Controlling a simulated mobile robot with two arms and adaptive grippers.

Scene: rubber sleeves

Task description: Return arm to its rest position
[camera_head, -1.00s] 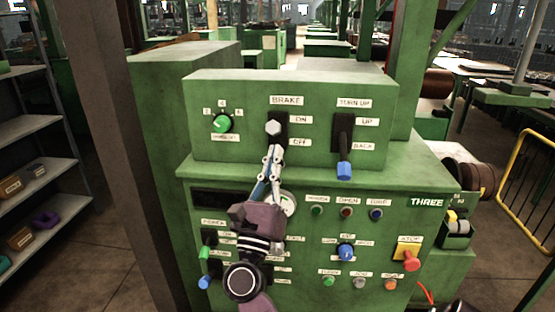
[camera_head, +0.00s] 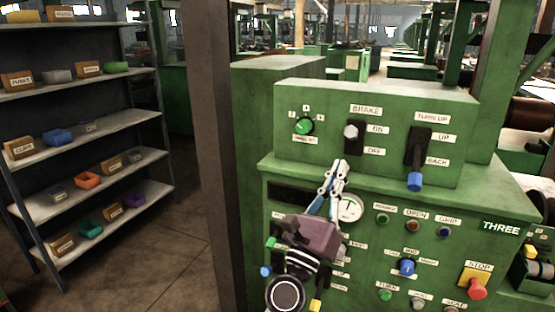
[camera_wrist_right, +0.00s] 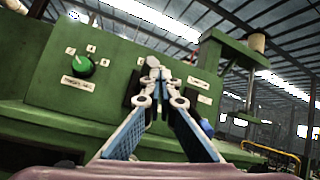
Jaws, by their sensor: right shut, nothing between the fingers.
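My right gripper (camera_head: 340,165) is shut and empty in the head view, in front of the green control panel (camera_head: 300,90). Its fingertips are just below the BRAKE lever (camera_head: 351,132), whose grey knob is at the ON side. In the right wrist view the closed fingers (camera_wrist_right: 152,66) point at the panel and partly cover the lever. I cannot tell whether they touch it. The TURN UP lever (camera_head: 415,180) has its blue knob down at BACK. My left gripper is not in view.
The green rotary knob (camera_head: 305,126) is left of the levers. A lower panel with buttons, a gauge (camera_head: 349,208) and a red STOP button (camera_head: 477,290) lies beneath. A dark post (camera_head: 212,130) and a shelf with small boxes (camera_head: 85,205) stand at the left, with open floor between.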

